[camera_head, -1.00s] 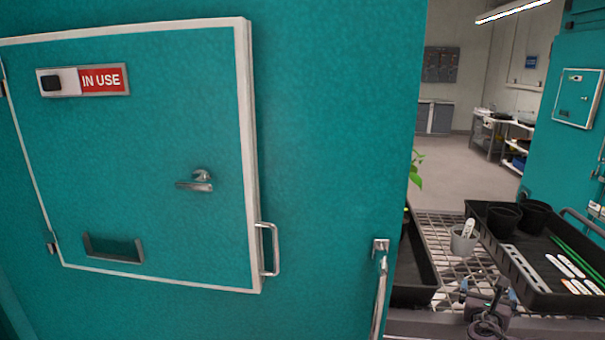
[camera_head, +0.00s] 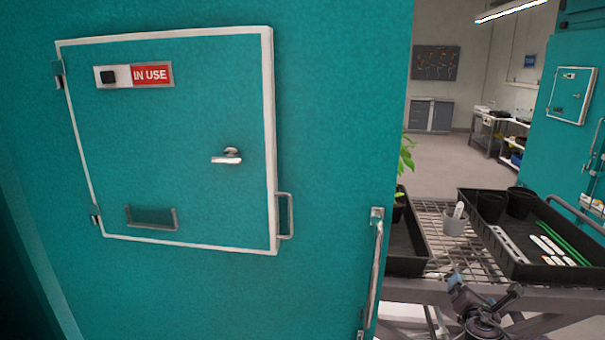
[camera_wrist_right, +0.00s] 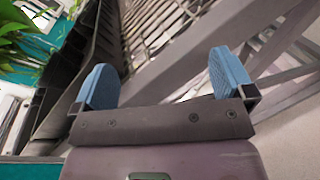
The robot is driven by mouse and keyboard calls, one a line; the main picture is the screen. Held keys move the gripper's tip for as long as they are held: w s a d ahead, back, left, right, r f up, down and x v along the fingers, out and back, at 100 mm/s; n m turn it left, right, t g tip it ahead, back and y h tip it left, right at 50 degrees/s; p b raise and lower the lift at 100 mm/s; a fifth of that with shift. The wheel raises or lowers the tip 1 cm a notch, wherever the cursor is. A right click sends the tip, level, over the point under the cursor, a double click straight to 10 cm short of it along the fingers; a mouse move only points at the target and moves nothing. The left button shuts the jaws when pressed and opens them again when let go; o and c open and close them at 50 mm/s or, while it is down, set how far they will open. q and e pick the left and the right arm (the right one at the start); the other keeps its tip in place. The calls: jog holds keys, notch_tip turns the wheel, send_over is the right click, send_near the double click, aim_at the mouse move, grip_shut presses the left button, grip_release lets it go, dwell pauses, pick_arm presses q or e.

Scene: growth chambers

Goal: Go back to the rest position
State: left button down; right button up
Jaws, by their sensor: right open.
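My right gripper (camera_head: 485,292) shows at the bottom right of the head view, in front of the near edge of a wire-mesh cart (camera_head: 455,262). In the right wrist view its two blue finger pads (camera_wrist_right: 165,82) stand wide apart with nothing between them. The cart's mesh and frame lie beyond the fingers there. My left gripper is in neither view.
A teal chamber with a closed hatch door (camera_head: 190,195) and an "IN USE" sign (camera_head: 152,75) fills the left. The cart carries a dark tray (camera_head: 530,265) with black pots, and a grey pot (camera_head: 454,222). Open floor (camera_head: 440,160) lies behind.

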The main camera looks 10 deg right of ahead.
jog(key=s+a+f+m+y, duration=0.4)
jog(key=a+m, duration=0.2)
jog(key=a, duration=0.3)
jog(key=s+a+f+m+y, duration=0.3)
jog(key=s+a+m+y, duration=0.15)
jog(key=a+m, duration=0.4)
jog(key=s+a+f+m, duration=0.2)
jog(key=s+f+m, duration=0.1)
jog(key=s, duration=0.4)
jog(key=s+a+f+m+g+b, duration=0.1)
jog(key=s+a+f+m, duration=0.1)
jog(key=s, duration=0.5)
jog(key=s+a+f+m+g, duration=0.1)
jog(key=s+a+f+m, duration=0.1)
jog(key=s+f+m, duration=0.2)
jog(key=s, duration=0.3)
jog(key=shift+b, duration=0.35)
jog(key=shift+f, duration=0.1)
